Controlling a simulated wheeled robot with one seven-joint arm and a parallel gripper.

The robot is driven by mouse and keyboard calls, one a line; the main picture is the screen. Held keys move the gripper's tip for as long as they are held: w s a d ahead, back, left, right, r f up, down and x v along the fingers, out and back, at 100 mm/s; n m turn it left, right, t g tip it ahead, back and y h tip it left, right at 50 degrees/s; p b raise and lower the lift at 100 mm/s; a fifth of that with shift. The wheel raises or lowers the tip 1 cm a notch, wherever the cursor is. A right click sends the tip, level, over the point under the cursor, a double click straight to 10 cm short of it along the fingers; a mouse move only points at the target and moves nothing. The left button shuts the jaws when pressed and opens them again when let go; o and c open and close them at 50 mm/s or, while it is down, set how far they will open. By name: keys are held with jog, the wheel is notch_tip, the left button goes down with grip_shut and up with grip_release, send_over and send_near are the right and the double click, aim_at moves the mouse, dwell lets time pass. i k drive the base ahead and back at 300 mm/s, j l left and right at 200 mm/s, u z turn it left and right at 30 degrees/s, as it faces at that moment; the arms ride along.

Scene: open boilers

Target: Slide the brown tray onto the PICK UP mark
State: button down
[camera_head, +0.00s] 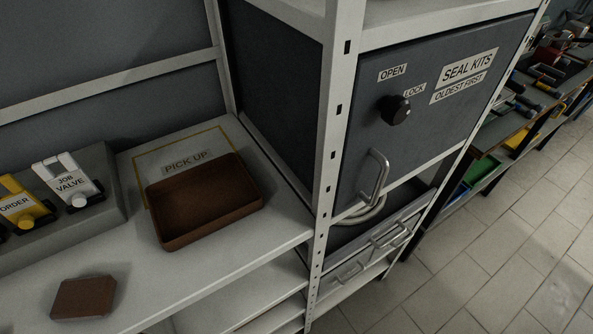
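The brown tray (205,207) is rectangular with raised walls and looks empty. It sits on the pale shelf, overlapping the lower part of the PICK UP mark (186,163). The mark is a yellow outline with a lettered label. Its top edge and upper left side show behind the tray, and the tray hides its lower part. The tray's near edge lies outside the visible outline, toward the shelf's front. My gripper is not in view.
A small brown block (84,297) lies near the shelf's front. A perforated post (333,130) and a SEAL KITS cabinet (433,103) stand at right.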

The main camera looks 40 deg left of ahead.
aim_at(187, 206)
jog(key=i+l+u, duration=0.1)
jog(key=i+u, duration=0.15)
jog(key=u, duration=0.15)
jog(key=i+l+u, duration=0.2)
jog(key=u, duration=0.25)
